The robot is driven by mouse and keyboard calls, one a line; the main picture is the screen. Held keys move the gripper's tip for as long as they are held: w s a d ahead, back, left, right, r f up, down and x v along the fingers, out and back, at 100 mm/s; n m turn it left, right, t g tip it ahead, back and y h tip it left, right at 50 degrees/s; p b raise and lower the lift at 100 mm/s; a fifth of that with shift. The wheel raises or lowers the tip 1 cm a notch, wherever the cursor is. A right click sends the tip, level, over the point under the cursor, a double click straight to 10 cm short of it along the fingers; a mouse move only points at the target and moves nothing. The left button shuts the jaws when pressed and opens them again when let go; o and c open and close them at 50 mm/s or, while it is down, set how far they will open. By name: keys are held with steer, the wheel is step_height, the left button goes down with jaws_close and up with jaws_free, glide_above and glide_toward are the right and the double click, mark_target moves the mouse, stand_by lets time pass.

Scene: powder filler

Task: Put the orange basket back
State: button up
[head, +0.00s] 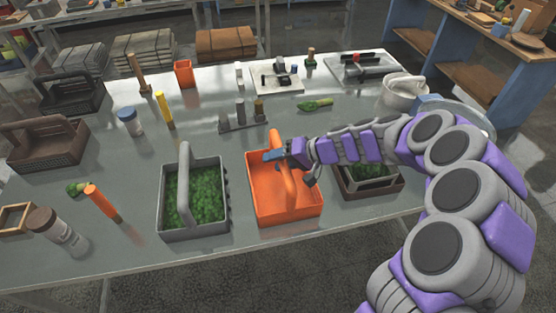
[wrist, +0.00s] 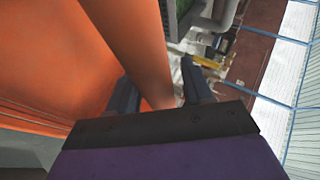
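The orange basket (head: 287,208) is upright at the front of the table, between a grey basket and a brown basket, and looks empty. I cannot tell whether its base touches the table. My gripper (head: 278,155) is at its tall arched handle (head: 288,176), coming in from the right. In the wrist view, the two fingers of my gripper (wrist: 160,88) lie on either side of the handle (wrist: 150,60) and appear closed onto it. The basket's orange wall (wrist: 60,60) fills the left of that view.
A grey basket (head: 222,198) of green stuff stands close on the left. A brown basket (head: 345,192), also with green stuff, stands close on the right, partly behind my arm. Two dark baskets stand at the table's left edge. Bare table (head: 150,150) lies left of the grey basket.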

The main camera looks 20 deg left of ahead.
steer(key=shift+o, duration=0.5)
steer(key=p+v, duration=0.2)
steer(key=v, duration=1)
steer(key=s+d+r+g+h, duration=0.15)
steer(key=s+r, duration=0.25)
steer(key=s, duration=0.4)
steer(key=s+d+m+h, duration=0.2)
steer(key=s+d+h, duration=0.3)
steer(key=s+d, duration=0.5)
steer(key=s+d+m+h, duration=0.2)
steer(key=s+d+h, duration=0.3)
steer(key=s+d, duration=0.5)
steer(key=s, duration=0.5)
steer(key=shift+s+d+f, duration=0.15)
steer(key=shift+s+f, duration=0.15)
steer(key=shift+f, duration=0.05)
